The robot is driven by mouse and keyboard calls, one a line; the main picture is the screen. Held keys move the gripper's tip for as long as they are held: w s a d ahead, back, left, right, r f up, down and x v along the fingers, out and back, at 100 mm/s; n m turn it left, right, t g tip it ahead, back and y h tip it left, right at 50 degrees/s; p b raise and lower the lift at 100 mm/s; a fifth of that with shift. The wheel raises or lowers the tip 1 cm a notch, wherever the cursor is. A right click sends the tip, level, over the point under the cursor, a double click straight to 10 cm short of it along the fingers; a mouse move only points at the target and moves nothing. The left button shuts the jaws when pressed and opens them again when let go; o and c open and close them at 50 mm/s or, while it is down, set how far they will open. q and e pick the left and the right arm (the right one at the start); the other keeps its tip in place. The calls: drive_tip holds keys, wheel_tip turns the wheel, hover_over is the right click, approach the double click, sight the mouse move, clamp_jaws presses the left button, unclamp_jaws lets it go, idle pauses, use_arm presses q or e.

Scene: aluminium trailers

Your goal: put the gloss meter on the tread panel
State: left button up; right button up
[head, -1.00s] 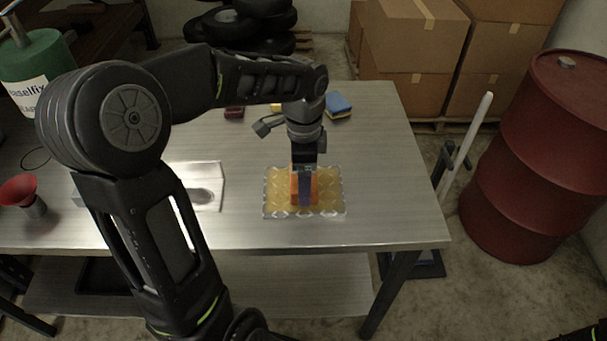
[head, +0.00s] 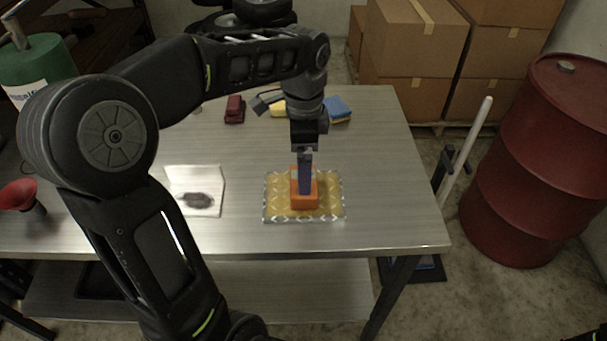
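The gloss meter (head: 304,203), an orange block with a greyish upper part, stands upright on the tread panel (head: 275,211). The panel is a yellow plate with a pale patterned border, flat near the table's front edge. My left gripper (head: 305,188) points down at the meter, its purple-blue finger overlapping the meter's upper part in the picture. I see the fingers edge-on, so their gap is hidden and I cannot tell whether they touch the meter.
On the metal table (head: 385,190) are a white sheet with a dark patch (head: 209,180), a dark red object (head: 235,108), a yellow block (head: 278,111) and a blue sponge (head: 338,109). A red funnel (head: 18,194) is at left. A red drum (head: 535,160) stands right.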

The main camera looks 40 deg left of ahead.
use_arm(q)
wheel_tip(320, 180, up, 6)
drive_tip(key=shift+f, duration=0.1)
idle(0.7)
